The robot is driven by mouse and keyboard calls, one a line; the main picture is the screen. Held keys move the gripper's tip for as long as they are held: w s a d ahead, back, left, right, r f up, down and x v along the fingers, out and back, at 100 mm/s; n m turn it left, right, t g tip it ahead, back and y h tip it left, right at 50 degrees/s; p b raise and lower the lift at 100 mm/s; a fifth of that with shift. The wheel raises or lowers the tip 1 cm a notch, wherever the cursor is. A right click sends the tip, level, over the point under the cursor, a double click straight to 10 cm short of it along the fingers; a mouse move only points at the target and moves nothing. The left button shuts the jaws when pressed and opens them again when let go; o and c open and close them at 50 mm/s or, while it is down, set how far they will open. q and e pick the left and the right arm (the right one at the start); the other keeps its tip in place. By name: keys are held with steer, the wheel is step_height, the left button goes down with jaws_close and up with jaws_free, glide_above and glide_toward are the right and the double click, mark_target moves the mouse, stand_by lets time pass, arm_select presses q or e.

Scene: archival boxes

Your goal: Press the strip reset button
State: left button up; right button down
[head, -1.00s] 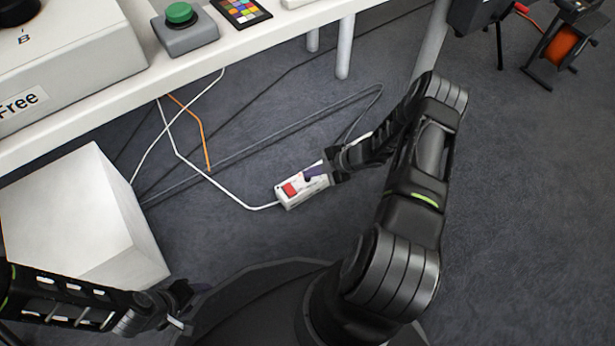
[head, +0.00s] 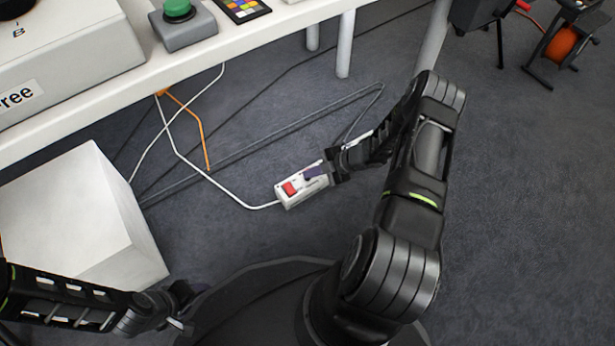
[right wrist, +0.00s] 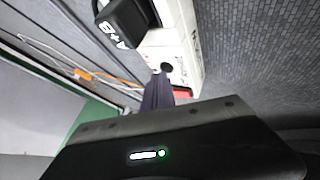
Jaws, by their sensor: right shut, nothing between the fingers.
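The white power strip (head: 291,200) lies on the dark carpet with a red switch (head: 289,188) at its left end. It also shows in the right wrist view (right wrist: 190,62), with a small black round button (right wrist: 167,67) on it and part of the red switch (right wrist: 184,92). My right gripper (head: 313,173) is shut and empty, its dark purple fingertips over the strip. In the right wrist view the fingertips (right wrist: 157,90) are just short of the black button; I cannot tell whether they touch the strip. My left gripper (head: 178,318) is low at the left, its jaws unclear.
A black plug marked A+B (right wrist: 122,28) sits on the strip. A white cable (head: 215,185) and an orange cable (head: 203,140) run across the floor. The white table (head: 240,48) stands above at the back, and a white box (head: 85,215) is at the left.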

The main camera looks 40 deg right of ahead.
steer(key=shift+r, duration=0.45)
steer(key=shift+r+p, duration=0.15)
steer(key=shift+p, duration=0.2)
step_height(320, 180, up, 6)
steer(key=p, duration=0.4)
stand_by(1.0)
